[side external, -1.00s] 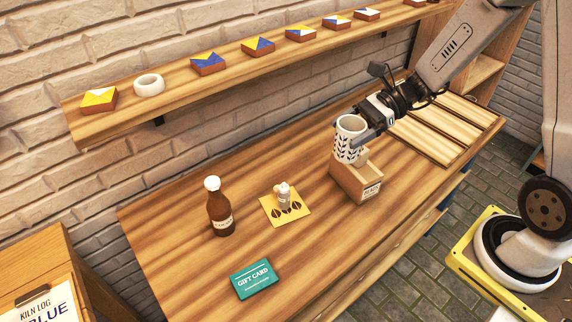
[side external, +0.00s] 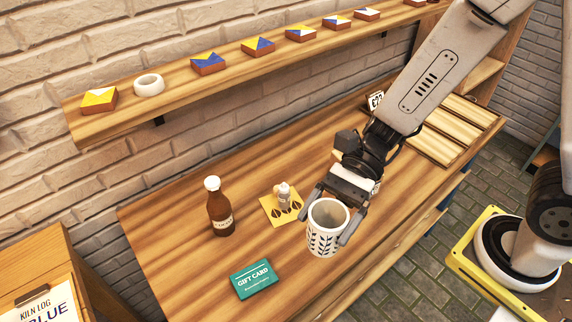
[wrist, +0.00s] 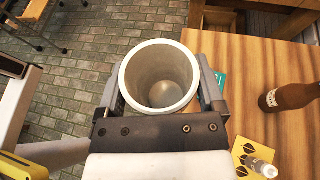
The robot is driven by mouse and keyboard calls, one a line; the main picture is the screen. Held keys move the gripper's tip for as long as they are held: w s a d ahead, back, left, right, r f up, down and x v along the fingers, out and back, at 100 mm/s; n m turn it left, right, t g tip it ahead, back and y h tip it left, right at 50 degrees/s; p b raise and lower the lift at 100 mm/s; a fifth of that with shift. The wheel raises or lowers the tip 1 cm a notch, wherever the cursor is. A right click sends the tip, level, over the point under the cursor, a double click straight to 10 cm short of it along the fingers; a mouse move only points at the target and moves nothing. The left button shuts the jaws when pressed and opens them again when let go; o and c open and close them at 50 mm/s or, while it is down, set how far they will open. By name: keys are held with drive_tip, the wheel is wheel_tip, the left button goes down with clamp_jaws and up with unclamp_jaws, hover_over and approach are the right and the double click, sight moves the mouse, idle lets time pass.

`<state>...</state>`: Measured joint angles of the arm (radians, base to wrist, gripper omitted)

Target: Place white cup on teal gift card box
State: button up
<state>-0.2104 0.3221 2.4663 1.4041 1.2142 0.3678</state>
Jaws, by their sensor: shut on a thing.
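The white cup (side external: 325,238) has a dark leaf pattern and is upright, with its open mouth up. My gripper (side external: 335,218) is shut on it, one finger on each side, and holds it above the table near the front edge. In the wrist view the cup (wrist: 160,78) sits between the fingers and looks empty inside. The teal gift card box (side external: 253,280) lies flat on the table, left of and lower than the cup in the side view. In the wrist view only a small teal part of it (wrist: 221,82) shows, mostly hidden behind the right finger.
A brown bottle (side external: 220,208) stands behind the gift card box. A small white bottle (side external: 284,194) stands on a yellow card (side external: 271,212) left of my gripper. A wall shelf (side external: 180,92) holds several painted tiles and a white ring. The table around the box is clear.

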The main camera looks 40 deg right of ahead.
sight(322, 252)
drive_tip(key=shift+s+a, duration=0.4)
drive_tip(key=shift+s, duration=0.2)
drive_tip(key=shift+s+a+f+g, duration=0.1)
drive_tip(key=shift+s+f+g, duration=0.1)
drive_tip(key=shift+g, duration=0.1)
drive_tip(key=shift+w+f, duration=0.1)
drive_tip(key=shift+f, duration=2.25)
drive_tip(key=w+a+f, duration=0.7)
drive_tip(key=w+f, duration=0.2)
drive_tip(key=w, duration=0.2)
drive_tip(key=shift+a+f, duration=0.15)
drive_tip(key=shift+a, duration=0.15)
